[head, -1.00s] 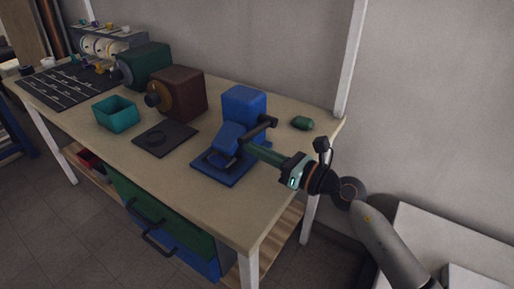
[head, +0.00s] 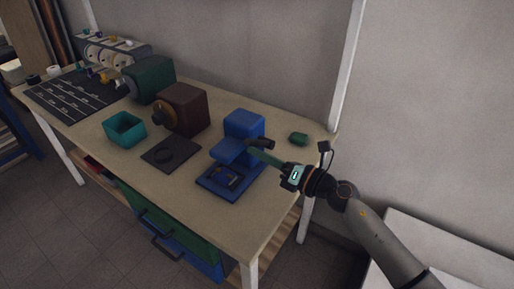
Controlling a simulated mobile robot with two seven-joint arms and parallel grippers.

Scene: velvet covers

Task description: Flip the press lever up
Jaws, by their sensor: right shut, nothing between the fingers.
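The blue press (head: 244,124) stands near the right end of the table, with its blue head block (head: 228,150) above a flat blue base (head: 217,184). A short dark lever (head: 262,143) sticks out at the press's right side, pointing right and roughly level. My right gripper (head: 251,154) reaches in from the right with its narrow green fingers shut and empty. Its tip is just below the lever, beside the head block. I cannot tell whether it touches either. My left gripper is not in view.
A small green object (head: 298,139) lies behind my right gripper on the table. A dark mat (head: 157,161), a brown machine (head: 181,112) and a teal bin (head: 124,129) stand to the left. The table's front strip is clear.

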